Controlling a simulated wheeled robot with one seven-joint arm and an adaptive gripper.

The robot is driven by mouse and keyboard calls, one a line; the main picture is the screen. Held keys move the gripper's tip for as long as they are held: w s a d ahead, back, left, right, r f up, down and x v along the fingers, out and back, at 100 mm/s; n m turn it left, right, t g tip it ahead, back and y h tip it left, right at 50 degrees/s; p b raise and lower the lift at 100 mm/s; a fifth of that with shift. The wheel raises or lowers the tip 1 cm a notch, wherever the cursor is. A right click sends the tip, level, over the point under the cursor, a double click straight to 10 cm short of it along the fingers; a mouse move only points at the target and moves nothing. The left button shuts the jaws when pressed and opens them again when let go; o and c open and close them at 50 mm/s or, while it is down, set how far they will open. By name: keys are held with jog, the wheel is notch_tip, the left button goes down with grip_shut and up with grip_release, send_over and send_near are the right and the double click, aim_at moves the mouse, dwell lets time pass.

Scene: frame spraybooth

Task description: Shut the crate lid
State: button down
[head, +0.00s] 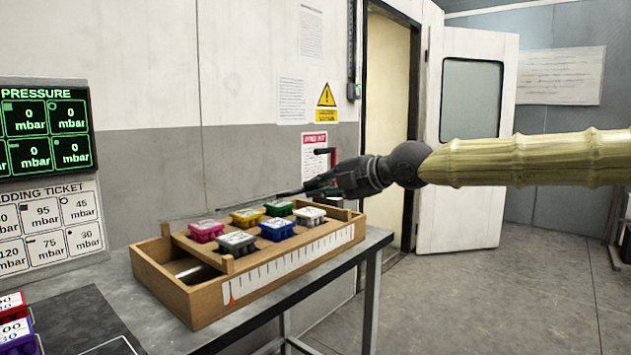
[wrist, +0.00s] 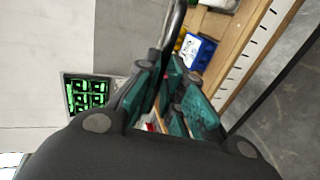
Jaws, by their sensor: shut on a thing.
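A long wooden crate (head: 190,309) stands on the table, with a scale strip along its front side. A raised wooden board or tray in it carries several coloured blocks; I cannot tell whether this is the lid. The left end of the crate is open and shows a metal cylinder (head: 197,272). My gripper (head: 306,188) is above the crate's far right part, pointing left. In the wrist view its teal fingers (wrist: 172,88) are shut on a dark metal rod (wrist: 177,28), which runs up out of them. What the rod joins is unclear.
The blocks include a pink one (head: 206,231) and a blue one (head: 277,229). A pressure display (head: 45,130) and a printed ticket (head: 50,225) are at the left. The wall is close behind the crate. Open floor (head: 490,310) lies to the right.

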notch_tip(320, 180, down, 13)
jog(key=s+d+b, duration=0.1)
jog(key=b, duration=0.6)
jog(key=shift+s, duration=0.2)
jog(key=shift+r, duration=0.1)
jog(key=c, duration=1.5)
grip_release()
jog(key=shift+d, duration=0.2)
jog(key=shift+w+a+r, duration=0.15)
jog(key=shift+w, duration=0.05)
jog(key=shift+r, duration=0.1)
jog(key=shift+s, duration=0.1)
